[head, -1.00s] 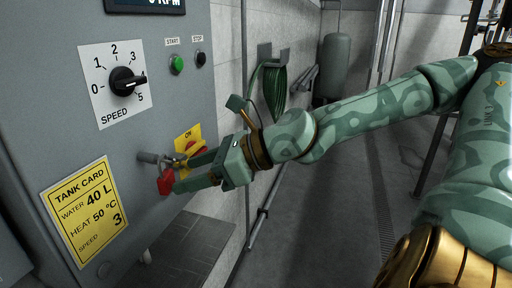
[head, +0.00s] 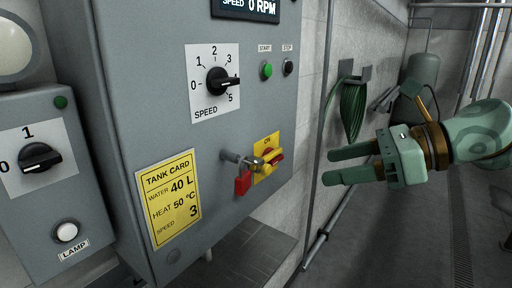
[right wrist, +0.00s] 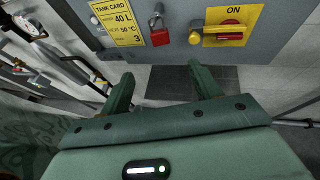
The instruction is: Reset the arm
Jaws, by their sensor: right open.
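My right gripper (head: 328,167) is open and empty, to the right of the grey control cabinet (head: 130,110) and apart from it. Its two fingers point left; the right wrist view shows them spread, with the gripper (right wrist: 160,72) below the cabinet's controls. The red padlock (head: 242,183) hangs on a metal stub on the cabinet front; it also shows in the right wrist view (right wrist: 160,38). Beside it is the red and yellow rotary switch (head: 272,158) on a yellow plate marked ON. My left gripper is not in view.
A black speed knob (head: 219,81), a green start button (head: 267,70), a black stop button (head: 288,67) and a yellow tank card (head: 170,205) are on the cabinet. A smaller lamp box (head: 45,180) stands left. A green hose coil (head: 352,108) hangs on the wall behind my gripper.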

